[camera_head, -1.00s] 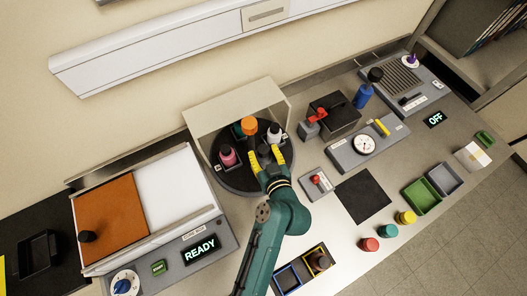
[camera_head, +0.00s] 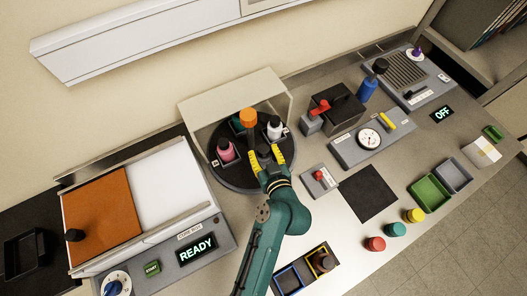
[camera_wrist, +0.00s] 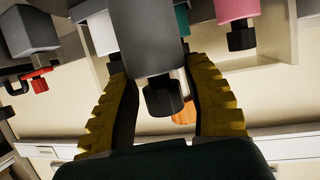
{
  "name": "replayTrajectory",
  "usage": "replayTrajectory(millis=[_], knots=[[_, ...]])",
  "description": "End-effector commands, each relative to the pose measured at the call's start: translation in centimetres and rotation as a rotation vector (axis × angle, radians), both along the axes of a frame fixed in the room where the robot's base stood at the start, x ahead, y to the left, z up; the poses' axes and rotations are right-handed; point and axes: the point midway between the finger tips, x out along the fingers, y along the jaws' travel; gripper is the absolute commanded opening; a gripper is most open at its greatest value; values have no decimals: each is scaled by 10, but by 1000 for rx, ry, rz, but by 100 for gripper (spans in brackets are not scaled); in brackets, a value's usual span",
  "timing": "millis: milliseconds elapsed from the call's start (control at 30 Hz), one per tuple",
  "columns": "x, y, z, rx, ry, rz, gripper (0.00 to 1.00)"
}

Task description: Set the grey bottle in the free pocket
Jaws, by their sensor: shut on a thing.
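The cream housing (camera_head: 225,98) closes over the turntable's back and sides. A small block with a red button (camera_head: 319,177) and a black mat (camera_head: 368,193) lie to the right. A sliding-lid box with a READY display (camera_head: 196,249) is at left.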

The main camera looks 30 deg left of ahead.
Motion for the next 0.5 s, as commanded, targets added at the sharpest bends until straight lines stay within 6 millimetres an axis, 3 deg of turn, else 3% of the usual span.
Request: replayTrajectory(millis=[500], knots=[[0, 0, -3, 1, -1, 0, 10]])
